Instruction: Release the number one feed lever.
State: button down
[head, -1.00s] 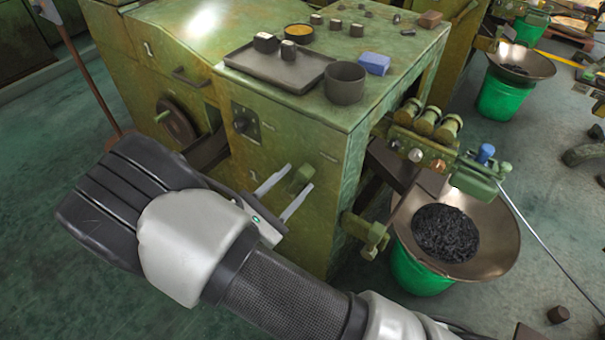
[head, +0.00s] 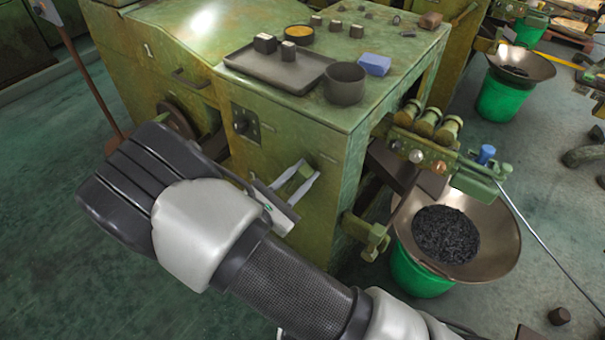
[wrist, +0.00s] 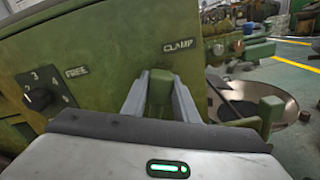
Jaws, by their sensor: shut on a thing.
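The number one machine (head: 290,150) is a green cabinet with a "1" on its side. Its feed lever (wrist: 160,88) is a short green block-ended handle on the front face; it also shows in the head view (head: 303,172). In the wrist view it stands between the words FREE (wrist: 77,72) and CLAMP (wrist: 178,46), nearer CLAMP. My gripper (head: 299,178) has one pale finger on each side of the lever and is shut on it. In the wrist view the fingers (wrist: 160,98) flank it closely. The lever's lower part is hidden by my gripper.
A numbered dial (wrist: 40,97) is left of the lever. A green bracket (head: 368,235) projects to its right, before a wide pan (head: 490,240) of dark pieces on a green bucket (head: 415,275). A tray (head: 265,70) and a dark cup (head: 346,83) stand on top.

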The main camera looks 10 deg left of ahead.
jog(key=shift+a, duration=0.1)
jog(key=shift+w+a+r+n+p, duration=0.3)
jog(key=shift+a+n+p, duration=0.1)
jog(key=shift+a+n, duration=0.2)
jog(key=w+a+n, duration=0.1)
jog(key=a+n, duration=0.1)
jog(key=w+a+n, duration=0.1)
jog(key=a+n, duration=0.3)
jog(key=a, duration=0.1)
jog(key=shift+w+f, duration=0.25)
jog(key=shift+w, duration=0.15)
jog(key=shift+w+a+f+n, duration=0.2)
jog(key=shift+a+n, duration=0.2)
jog(key=shift+n, duration=0.15)
jog(key=shift+w+a+f+n, duration=0.15)
jog(key=shift+a+n, duration=0.3)
jog(key=shift+n, duration=0.05)
jog(key=shift+w+a+f+n, duration=0.2)
jog(key=shift+a+n, duration=0.2)
jog(key=shift+n, duration=0.15)
jog(key=c, duration=1.4)
grip_release()
jog(key=shift+a, duration=0.1)
jog(key=v, duration=1.7)
jog(key=shift+s, duration=0.25)
